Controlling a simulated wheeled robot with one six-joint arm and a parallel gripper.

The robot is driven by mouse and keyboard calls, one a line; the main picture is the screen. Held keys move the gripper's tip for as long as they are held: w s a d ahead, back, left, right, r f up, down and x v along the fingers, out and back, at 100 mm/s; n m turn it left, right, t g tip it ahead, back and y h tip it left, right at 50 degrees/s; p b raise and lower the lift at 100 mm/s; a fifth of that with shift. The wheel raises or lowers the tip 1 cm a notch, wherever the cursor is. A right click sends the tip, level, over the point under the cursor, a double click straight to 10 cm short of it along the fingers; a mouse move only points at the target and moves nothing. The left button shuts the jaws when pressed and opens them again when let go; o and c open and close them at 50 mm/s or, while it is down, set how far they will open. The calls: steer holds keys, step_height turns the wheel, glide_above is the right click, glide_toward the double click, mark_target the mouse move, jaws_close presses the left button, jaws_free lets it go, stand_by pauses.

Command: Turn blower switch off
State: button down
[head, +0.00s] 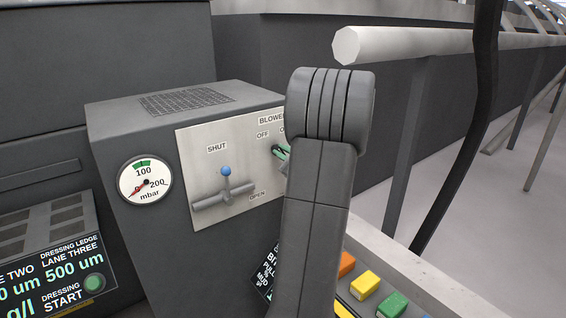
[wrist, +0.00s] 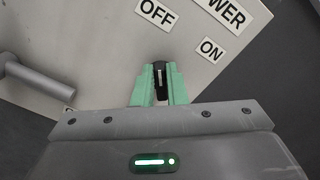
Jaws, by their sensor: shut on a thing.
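The blower switch (wrist: 160,84) is a small black knob with a white line, on a pale metal panel (head: 203,139). In the wrist view its line runs straight up the picture, towards the OFF label (wrist: 156,12); the ON label (wrist: 211,50) is up to the right. My gripper (wrist: 158,72) has green fingers, one on each side of the knob, shut on it. In the head view the gripper (head: 281,152) shows only as a bit of green at the knob; my arm hides the rest and most of the ON label.
A round mbar gauge (head: 145,182) is further left. Coloured buttons (head: 365,284) and a pale rail (head: 420,43) are right.

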steer(key=shift+n+b, duration=0.4)
steer(key=c, duration=1.5)
jaws_free()
steer(key=shift+o, duration=0.2)
steer(key=v, duration=1.3)
steer(key=shift+s+d+p, duration=0.25)
steer(key=shift+s+p, duration=0.1)
steer(key=x, duration=1.4)
steer(key=shift+s+d+b, duration=0.1)
steer(key=shift+b, duration=0.2)
